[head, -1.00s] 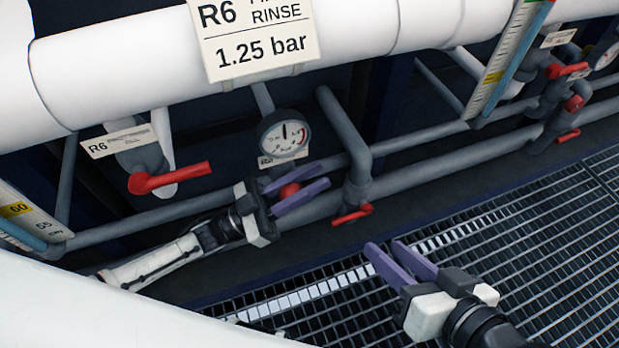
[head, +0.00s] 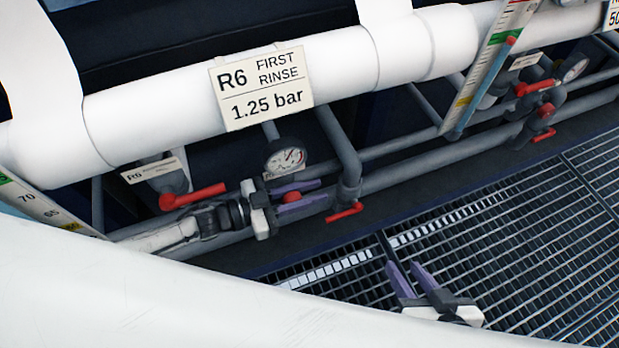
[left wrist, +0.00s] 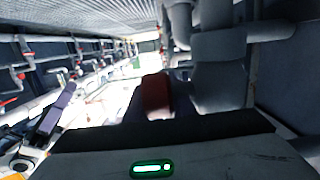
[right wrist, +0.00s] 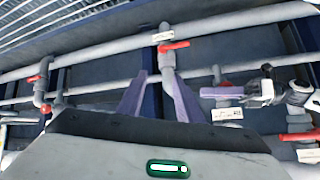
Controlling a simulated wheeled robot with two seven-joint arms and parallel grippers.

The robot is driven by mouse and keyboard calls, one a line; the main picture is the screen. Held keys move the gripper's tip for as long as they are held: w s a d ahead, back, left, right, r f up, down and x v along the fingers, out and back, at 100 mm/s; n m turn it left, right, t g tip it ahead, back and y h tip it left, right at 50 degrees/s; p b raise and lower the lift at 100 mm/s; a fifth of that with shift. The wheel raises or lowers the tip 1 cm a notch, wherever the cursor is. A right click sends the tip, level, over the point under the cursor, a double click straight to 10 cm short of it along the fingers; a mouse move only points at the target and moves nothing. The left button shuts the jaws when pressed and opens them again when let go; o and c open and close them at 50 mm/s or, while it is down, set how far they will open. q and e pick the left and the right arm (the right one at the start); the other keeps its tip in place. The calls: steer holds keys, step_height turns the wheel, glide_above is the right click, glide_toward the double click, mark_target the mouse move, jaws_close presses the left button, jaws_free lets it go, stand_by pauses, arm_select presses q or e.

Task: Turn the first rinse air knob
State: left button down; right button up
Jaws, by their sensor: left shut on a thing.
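The round red air knob (head: 291,197) sits on the lower grey pipe below the pressure gauge (head: 285,156) and the R6 FIRST RINSE sign (head: 262,88). My left gripper (head: 318,192) is shut on it, one purple finger above and one below. The red knob (left wrist: 156,95) also fills the middle of the left wrist view, partly hidden by the gripper. The gauge needle points up and right, toward the red band. My right gripper (head: 403,266) is open and empty over the floor grating, its lower part hidden by my white body.
A red lever (head: 192,196) is left of my left gripper and another (head: 344,212) just right of the fingertips. A thick white pipe (head: 340,65) runs above. More red-handled valves (head: 534,88) stand at the right. The grating (head: 500,240) is open floor.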

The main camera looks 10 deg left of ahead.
arm_select(q)
steer(key=shift+r+p, duration=0.2)
steer(key=shift+p, duration=0.15)
steer(key=shift+f+g+y+p, duration=0.4)
steer(key=shift+f+y+p, duration=0.05)
steer(key=shift+y+p, duration=0.15)
steer(key=c, duration=1.8)
jaws_free()
